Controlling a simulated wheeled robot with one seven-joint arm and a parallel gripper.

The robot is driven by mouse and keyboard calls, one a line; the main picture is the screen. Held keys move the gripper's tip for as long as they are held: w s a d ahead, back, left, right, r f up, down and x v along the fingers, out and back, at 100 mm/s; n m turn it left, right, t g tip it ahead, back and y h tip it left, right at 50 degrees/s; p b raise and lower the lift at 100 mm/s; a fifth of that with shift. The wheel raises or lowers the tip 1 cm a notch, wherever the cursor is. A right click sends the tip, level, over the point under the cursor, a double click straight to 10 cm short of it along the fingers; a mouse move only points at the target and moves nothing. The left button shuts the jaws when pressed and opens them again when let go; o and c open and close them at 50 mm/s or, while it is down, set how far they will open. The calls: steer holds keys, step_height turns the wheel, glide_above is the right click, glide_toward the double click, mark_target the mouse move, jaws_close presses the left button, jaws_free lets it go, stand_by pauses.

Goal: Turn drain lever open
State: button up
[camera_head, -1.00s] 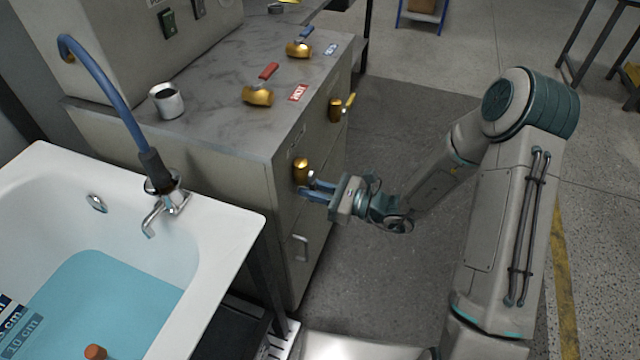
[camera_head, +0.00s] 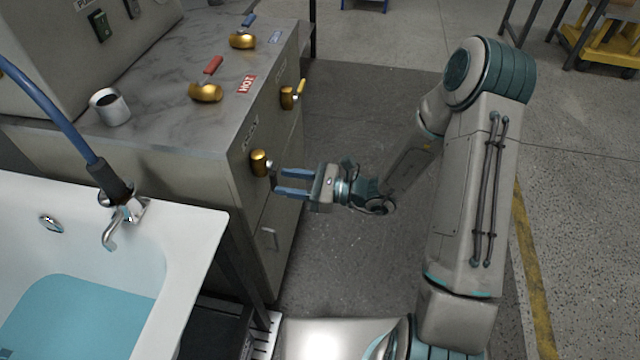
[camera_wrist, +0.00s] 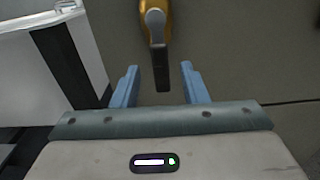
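A gold lever valve (camera_head: 260,163) is on the cabinet front, below a small label I cannot read. In the wrist view its gold base (camera_wrist: 155,10) is at the top, and its dark handle (camera_wrist: 161,68) points straight down. My gripper (camera_head: 277,181) is open and empty, just right of this valve. In the wrist view the handle's lower end shows between my two spread fingers (camera_wrist: 160,75). I cannot tell how deep it sits between them. A second gold valve with a yellow handle (camera_head: 290,97) is farther along the same front.
The white bathtub (camera_head: 190,222) with blue water (camera_head: 80,315) and a faucet (camera_head: 118,222) stands at the left. The counter (camera_head: 165,105) holds red-handled (camera_head: 205,90) and blue-handled (camera_head: 243,40) valves and a mug (camera_head: 110,107). A drawer handle (camera_head: 269,237) is below my gripper.

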steer(key=s+d, duration=0.1)
steer(key=d, duration=0.8)
steer(key=shift+s+d, duration=0.3)
steer(key=shift+s, duration=0.1)
steer(key=s+d+r+n+g+h+p, duration=0.1)
steer(key=s+r+n+g+h+p, duration=0.65)
steer(key=s+r+n, duration=0.45)
steer(key=s+d+r+n+t+h+p, duration=0.1)
steer(key=d+r+n+t+h+p, duration=0.2)
steer(key=r, duration=0.5)
steer(key=s+d+r+n+t+h+p, duration=0.1)
steer(key=d+r+n+t+h+p, duration=0.3)
steer(key=d+r+h, duration=0.3)
step_height(320, 180, up, 2)
steer(key=shift+d+r+n, duration=0.25)
steer(key=shift+d+n, duration=0.25)
steer(key=shift+n, duration=0.1)
steer(key=shift+a, duration=0.1)
steer(key=shift+c, duration=0.4)
